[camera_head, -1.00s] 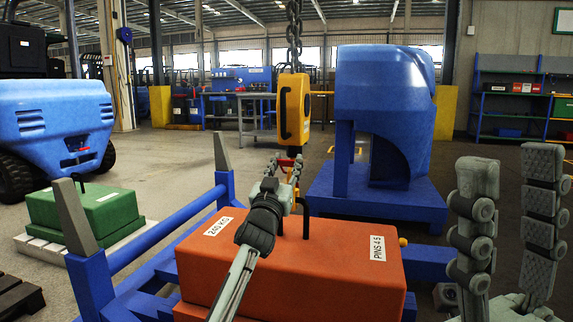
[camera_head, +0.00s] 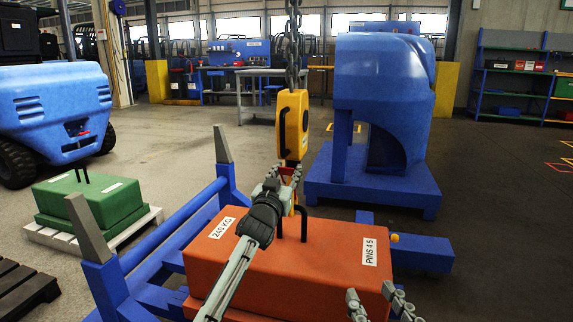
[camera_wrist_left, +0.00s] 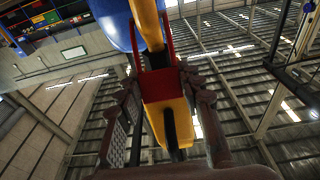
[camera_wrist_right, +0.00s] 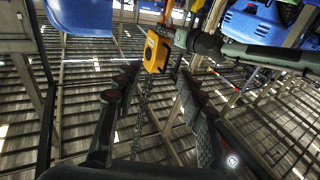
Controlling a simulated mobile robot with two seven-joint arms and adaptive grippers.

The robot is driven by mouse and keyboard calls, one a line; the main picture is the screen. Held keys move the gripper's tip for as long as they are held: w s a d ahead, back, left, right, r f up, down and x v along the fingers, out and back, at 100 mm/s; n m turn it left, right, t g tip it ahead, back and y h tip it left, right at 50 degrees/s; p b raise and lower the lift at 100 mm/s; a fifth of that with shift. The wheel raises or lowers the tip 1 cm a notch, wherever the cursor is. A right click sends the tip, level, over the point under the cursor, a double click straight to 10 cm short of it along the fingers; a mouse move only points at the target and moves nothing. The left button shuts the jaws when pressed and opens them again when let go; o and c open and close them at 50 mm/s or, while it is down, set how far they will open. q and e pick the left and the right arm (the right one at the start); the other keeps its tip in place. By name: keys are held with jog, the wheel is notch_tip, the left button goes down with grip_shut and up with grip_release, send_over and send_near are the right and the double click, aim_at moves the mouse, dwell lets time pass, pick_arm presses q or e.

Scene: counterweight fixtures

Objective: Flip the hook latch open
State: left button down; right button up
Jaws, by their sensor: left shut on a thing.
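A yellow hoist block (camera_head: 293,125) hangs on a chain above the orange weight (camera_head: 320,265). In the left wrist view its hook (camera_wrist_left: 172,125) shows yellow, with the red latch (camera_wrist_left: 163,84) across it. My left gripper (camera_head: 283,182) is at the hook just below the block. In the left wrist view its two fingers (camera_wrist_left: 160,98) are shut on the red latch, one on each side. The hook's lower part is partly hidden behind the gripper in the head view. My right gripper (camera_head: 372,294) is open and empty at the lower edge, in front of the orange weight.
The orange weight has a black lug (camera_head: 304,223) on top, close to the left gripper. A blue frame (camera_head: 170,222) with grey-tipped posts surrounds it. A green weight (camera_head: 90,205) stands at left. A blue machine (camera_head: 385,85) stands behind. The floor at right is clear.

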pick_arm(q)
jog(key=shift+w+r+g+p, duration=0.2)
jog(key=shift+r+g+p, duration=0.15)
jog(key=shift+p, duration=0.9)
jog(key=r+g+p, duration=0.1)
jog(key=p, duration=0.4)
jog(key=shift+w+d, duration=0.1)
jog(key=shift+w, duration=0.2)
jog(key=shift+w+f+g+y+p, duration=0.3)
jog(key=shift+g+p, duration=0.25)
jog(key=shift+p, duration=0.7)
pick_arm(e)
jog(key=s+d+f+g+h, duration=0.2)
jog(key=s+d+f+g, duration=0.2)
jog(key=f, duration=0.5)
jog(key=s+d+f+m+g+h, duration=0.1)
jog(key=s+d+f+g, duration=0.3)
jog(key=f, duration=0.6)
jog(key=s+d+f+m+g+h, duration=0.1)
jog(key=s+d+f+g+h, duration=0.3)
jog(key=d+f+g, duration=0.3)
notch_tip(320, 180, down, 3)
jog(key=shift+s+d+f, duration=0.1)
jog(key=shift+s+d, duration=0.2)
jog(key=shift+d, duration=0.7)
pick_arm(q)
jog(key=c, duration=1)
grip_release()
jog(key=shift+o, duration=0.2)
